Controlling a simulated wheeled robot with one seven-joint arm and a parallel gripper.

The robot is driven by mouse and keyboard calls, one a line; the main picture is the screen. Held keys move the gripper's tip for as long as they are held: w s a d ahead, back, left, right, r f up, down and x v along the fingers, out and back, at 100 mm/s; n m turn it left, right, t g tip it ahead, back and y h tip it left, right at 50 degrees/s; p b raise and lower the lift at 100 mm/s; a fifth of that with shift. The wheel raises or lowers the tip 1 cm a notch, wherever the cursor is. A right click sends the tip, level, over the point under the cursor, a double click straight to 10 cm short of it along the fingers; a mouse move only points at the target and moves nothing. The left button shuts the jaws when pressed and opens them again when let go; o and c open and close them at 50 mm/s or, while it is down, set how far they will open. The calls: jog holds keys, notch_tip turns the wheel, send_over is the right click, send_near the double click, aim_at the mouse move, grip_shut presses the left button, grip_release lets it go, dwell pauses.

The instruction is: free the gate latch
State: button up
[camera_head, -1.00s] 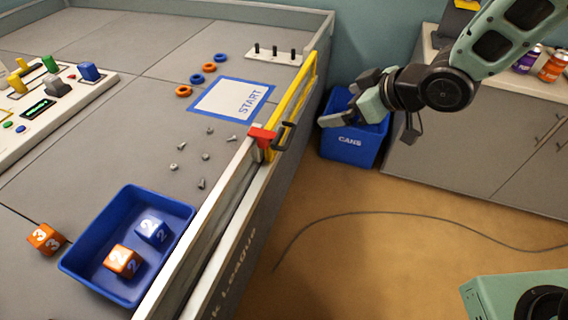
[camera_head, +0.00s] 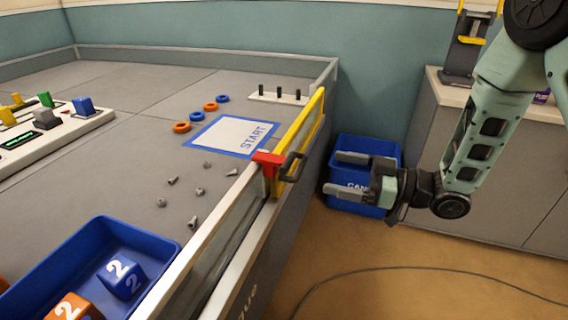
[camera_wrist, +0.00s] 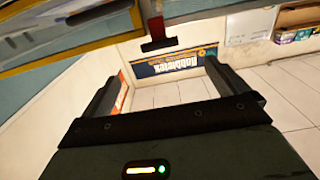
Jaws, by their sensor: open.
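The gate (camera_head: 305,122) is a yellow-framed panel in the table's right wall, with its red latch (camera_head: 266,161) at the near end. A black handle (camera_head: 292,168) sticks out from the latch on the outer side. My gripper (camera_head: 346,174) is open and empty, to the right of the handle and apart from it, its fingers pointing left. In the wrist view, the red latch part (camera_wrist: 156,26) and black handle (camera_wrist: 158,45) lie ahead, above the gap between my fingertips (camera_wrist: 165,72). Whether the latch is engaged cannot be told.
A blue bin (camera_head: 345,205) stands on the floor behind my gripper. A grey cabinet (camera_head: 500,180) is at the right, beside my arm. On the table are a START sheet (camera_head: 225,135), rings, loose screws and a blue tray (camera_head: 60,260) with number cubes. A cable crosses the open floor.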

aim_at(284, 159)
jog(key=b+x, duration=0.1)
jog(key=x, duration=1.2)
jog(key=shift+f, duration=0.1)
